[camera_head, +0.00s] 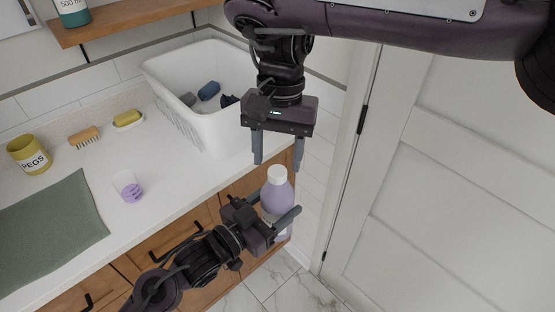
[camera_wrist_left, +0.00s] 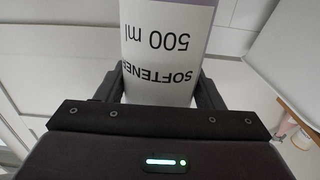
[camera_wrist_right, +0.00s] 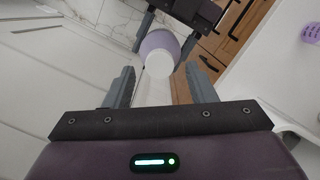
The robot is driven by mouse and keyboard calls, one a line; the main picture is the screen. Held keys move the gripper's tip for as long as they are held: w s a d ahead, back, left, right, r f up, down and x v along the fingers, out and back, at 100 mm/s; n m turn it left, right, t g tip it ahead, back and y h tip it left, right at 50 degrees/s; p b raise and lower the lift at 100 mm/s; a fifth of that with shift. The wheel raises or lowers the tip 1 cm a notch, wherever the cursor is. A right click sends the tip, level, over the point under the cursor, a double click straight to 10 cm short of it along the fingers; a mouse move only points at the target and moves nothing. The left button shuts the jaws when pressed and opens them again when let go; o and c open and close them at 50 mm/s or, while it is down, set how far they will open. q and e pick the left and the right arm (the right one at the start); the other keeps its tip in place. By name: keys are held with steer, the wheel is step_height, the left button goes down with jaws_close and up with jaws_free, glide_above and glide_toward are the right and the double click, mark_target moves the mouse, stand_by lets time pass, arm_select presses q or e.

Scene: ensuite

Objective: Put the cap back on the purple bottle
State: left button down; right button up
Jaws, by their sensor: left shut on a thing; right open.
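The purple bottle (camera_head: 278,196) stands upright off the counter's front edge, its white cap (camera_head: 277,174) at the top of its neck. I cannot tell whether the cap is fully seated. My left gripper (camera_head: 266,212) is shut around the bottle's body; the left wrist view shows its label, "SOFTENER 500 ml" (camera_wrist_left: 165,50), between the fingers. My right gripper (camera_head: 278,164) points down, open, its fingertips just above and on either side of the cap. In the right wrist view the round white cap top (camera_wrist_right: 158,63) lies between and beyond the open fingers.
A white basket (camera_head: 185,110) with dark cloths stands on the counter behind. A small cup with purple contents (camera_head: 130,190), a green mat (camera_head: 50,232), a yellow pegs pot (camera_head: 28,155), a brush (camera_head: 84,137) and a soap dish (camera_head: 128,119) are left. A white door (camera_head: 450,170) is right.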

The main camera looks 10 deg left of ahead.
step_height(320, 180, up, 2)
steer(key=shift+s+r, duration=0.1)
steer(key=shift+s, duration=0.05)
steer(key=shift+c, duration=0.3)
